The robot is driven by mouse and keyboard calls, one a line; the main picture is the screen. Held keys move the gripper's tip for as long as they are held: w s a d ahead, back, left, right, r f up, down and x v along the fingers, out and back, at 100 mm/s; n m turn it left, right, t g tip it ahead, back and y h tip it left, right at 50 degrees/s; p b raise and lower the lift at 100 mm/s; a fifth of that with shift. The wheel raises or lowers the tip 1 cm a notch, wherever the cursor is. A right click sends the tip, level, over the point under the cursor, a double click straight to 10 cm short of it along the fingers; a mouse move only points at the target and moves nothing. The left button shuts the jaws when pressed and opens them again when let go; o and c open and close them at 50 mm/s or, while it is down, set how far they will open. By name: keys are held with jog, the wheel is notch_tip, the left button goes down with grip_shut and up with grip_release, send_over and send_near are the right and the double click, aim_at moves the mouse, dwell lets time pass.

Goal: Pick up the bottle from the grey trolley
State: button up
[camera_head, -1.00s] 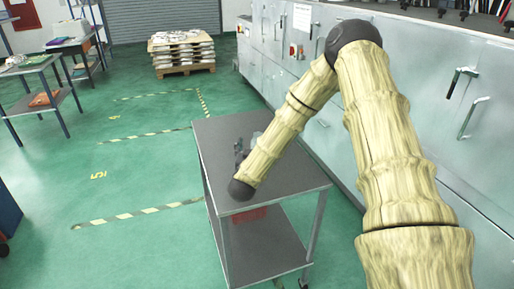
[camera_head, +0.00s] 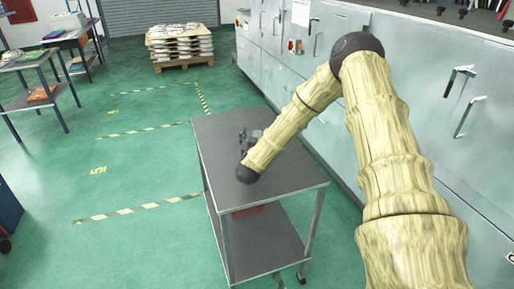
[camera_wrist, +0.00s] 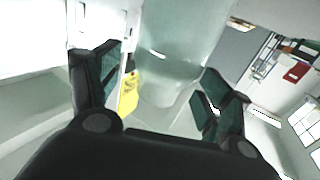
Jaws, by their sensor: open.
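The grey trolley (camera_head: 293,172) stands in the middle of the head view, with a dark grey top and a lower shelf. My gripper (camera_head: 243,141) is over its top, partly hidden by my wrist. In the wrist view, my gripper (camera_wrist: 163,72) is open, with one dark finger on each side of a pale translucent bottle (camera_wrist: 176,45). The bottle reaches into the space between the fingers, and I see a gap on both sides. In the head view the bottle is mostly hidden behind my arm.
A long row of grey metal cabinets (camera_head: 290,75) runs close along the trolley's right side. A reddish thing (camera_head: 247,211) lies on the trolley's lower shelf. A loaded pallet (camera_head: 180,47) stands far back.

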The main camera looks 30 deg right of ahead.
jog(key=c, duration=1.2)
